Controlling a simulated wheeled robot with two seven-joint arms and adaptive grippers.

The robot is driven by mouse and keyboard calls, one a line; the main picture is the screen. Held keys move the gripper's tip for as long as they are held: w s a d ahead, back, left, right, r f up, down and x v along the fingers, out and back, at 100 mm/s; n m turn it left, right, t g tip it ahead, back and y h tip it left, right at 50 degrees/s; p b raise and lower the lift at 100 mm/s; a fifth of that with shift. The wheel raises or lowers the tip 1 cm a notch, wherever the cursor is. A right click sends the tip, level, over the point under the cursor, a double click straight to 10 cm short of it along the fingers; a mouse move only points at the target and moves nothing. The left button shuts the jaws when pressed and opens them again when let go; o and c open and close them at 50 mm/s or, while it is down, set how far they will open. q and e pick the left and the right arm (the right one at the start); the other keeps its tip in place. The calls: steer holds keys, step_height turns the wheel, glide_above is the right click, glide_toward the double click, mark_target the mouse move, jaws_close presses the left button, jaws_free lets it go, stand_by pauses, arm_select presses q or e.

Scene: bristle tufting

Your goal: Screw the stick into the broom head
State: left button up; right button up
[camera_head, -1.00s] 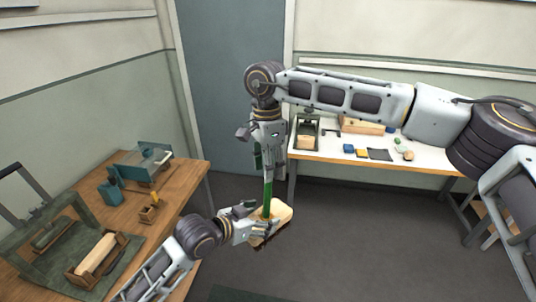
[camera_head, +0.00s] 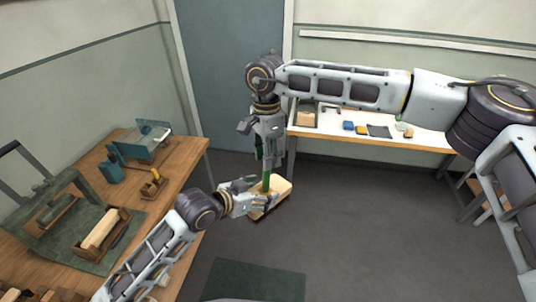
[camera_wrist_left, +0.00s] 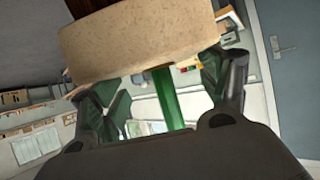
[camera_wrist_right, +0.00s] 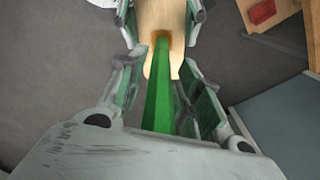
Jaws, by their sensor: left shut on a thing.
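The broom head (camera_head: 280,188) is a pale wooden block held in the air between the tables. My left gripper (camera_head: 258,195) is shut on it from the left, and its pale side fills the top of the left wrist view (camera_wrist_left: 140,48). The green stick (camera_head: 266,183) stands upright on the block, its lower end at the orange-rimmed hole in the right wrist view (camera_wrist_right: 160,85). I cannot tell how deep it sits. My right gripper (camera_head: 268,155) points down over the stick, fingers on either side with gaps showing. The stick's upper end is hidden by this gripper.
A wooden table (camera_head: 180,180) on the left holds a teal fixture (camera_head: 147,140), a green mat, and a tray with a pale block (camera_head: 100,230). A white table (camera_head: 420,142) with small items stands behind.

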jaws_close()
steer(key=shift+o, duration=1.8)
jaws_free()
steer(key=shift+w+a+r, duration=0.1)
steer(key=shift+w+r, duration=0.05)
steer(key=shift+r, duration=2.85)
steer(key=shift+w+a+r, duration=0.1)
steer(key=shift+w+r, duration=0.05)
steer(key=shift+r, duration=2.85)
steer(key=shift+w+f, duration=0.1)
